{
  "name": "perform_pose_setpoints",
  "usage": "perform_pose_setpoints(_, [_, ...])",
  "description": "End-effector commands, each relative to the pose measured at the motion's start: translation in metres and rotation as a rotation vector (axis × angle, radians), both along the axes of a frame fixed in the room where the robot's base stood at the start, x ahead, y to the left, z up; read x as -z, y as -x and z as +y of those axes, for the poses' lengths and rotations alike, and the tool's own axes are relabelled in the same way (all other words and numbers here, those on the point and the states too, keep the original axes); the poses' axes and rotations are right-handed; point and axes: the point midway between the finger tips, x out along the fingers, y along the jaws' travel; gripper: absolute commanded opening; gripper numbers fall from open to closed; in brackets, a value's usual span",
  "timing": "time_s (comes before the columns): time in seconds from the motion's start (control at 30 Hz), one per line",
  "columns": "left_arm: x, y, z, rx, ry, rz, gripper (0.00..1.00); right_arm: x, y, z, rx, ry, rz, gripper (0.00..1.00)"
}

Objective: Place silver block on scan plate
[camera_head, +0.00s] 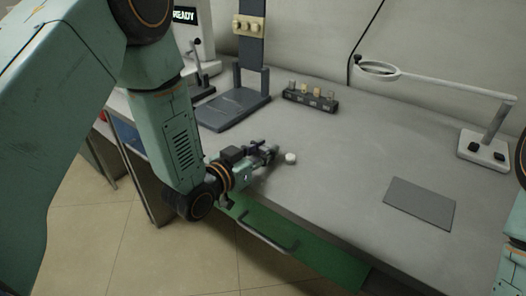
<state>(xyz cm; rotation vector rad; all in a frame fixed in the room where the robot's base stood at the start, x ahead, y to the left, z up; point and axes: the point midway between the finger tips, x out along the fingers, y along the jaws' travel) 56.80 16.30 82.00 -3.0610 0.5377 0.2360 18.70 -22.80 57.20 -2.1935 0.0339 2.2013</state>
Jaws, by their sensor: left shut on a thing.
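My left gripper (272,152) is near the front edge of the workbench, its fingers pointing right. It is shut on a small grey piece, likely the silver block, mostly hidden by the fingers. A flat dark grey plate (420,203), which looks like the scan plate, lies bare on the bench at the right, well apart from the gripper. Of my right arm only small parts show at the right edge; its gripper is out of view.
A small white round thing (290,158) is just right of the left gripper. A dark rack (310,103) with several small pieces stands behind. A stand (234,108) is at the back left, and a ring on an arm (377,70) at the right. A green drawer (300,254) with a handle is below.

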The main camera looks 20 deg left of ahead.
Motion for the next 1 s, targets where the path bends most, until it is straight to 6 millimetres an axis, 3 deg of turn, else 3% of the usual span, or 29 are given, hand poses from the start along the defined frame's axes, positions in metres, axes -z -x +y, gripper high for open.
perform_pose_setpoints(0.27, [0.004,-0.001,0.0,0.0,-0.001,-0.001,0.0,0.003,0.0,0.0,0.0,0.0,0.0,0.4])
perform_pose_setpoints(0.3, [0.004,0.0,0.0,0.0,0.0,0.0,0.31,0.002,0.0,0.0,0.0,0.0,0.0,0.4])
perform_pose_setpoints(0.53, [0.003,0.0,0.0,0.001,0.0,0.0,0.5,0.002,0.0,0.0,0.0,0.0,0.0,0.4])
perform_pose_setpoints(0.9, [-0.002,0.0,0.0,0.0,0.0,0.0,0.5,-0.001,0.0,0.0,0.0,0.0,0.0,0.4])
perform_pose_setpoints(1.0, [-0.003,0.011,0.005,-0.002,0.001,0.005,0.5,-0.004,0.0,0.0,0.0,0.0,0.0,0.4])
